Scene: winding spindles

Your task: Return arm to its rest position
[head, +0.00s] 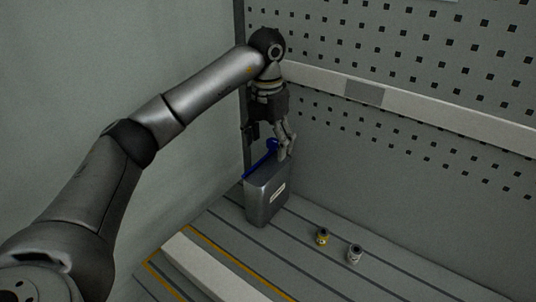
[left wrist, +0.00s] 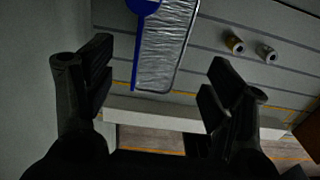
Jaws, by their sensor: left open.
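My left arm reaches in from the left in the head view. My left gripper (head: 284,153) points down beside the top of a grey metallic box (head: 266,197) with a pale label. In the left wrist view the gripper (left wrist: 158,84) is open, its fingers apart on either side, and the box (left wrist: 164,52) shows beyond them with a streaked silvery face. A blue part (head: 262,155) is at the box's top; it also shows in the left wrist view (left wrist: 144,6). Whether the fingers touch the box is unclear. My right gripper is not in view.
A perforated wall (head: 420,150) with a pale rail (head: 430,105) rises behind. A plain wall (head: 60,110) is at left.

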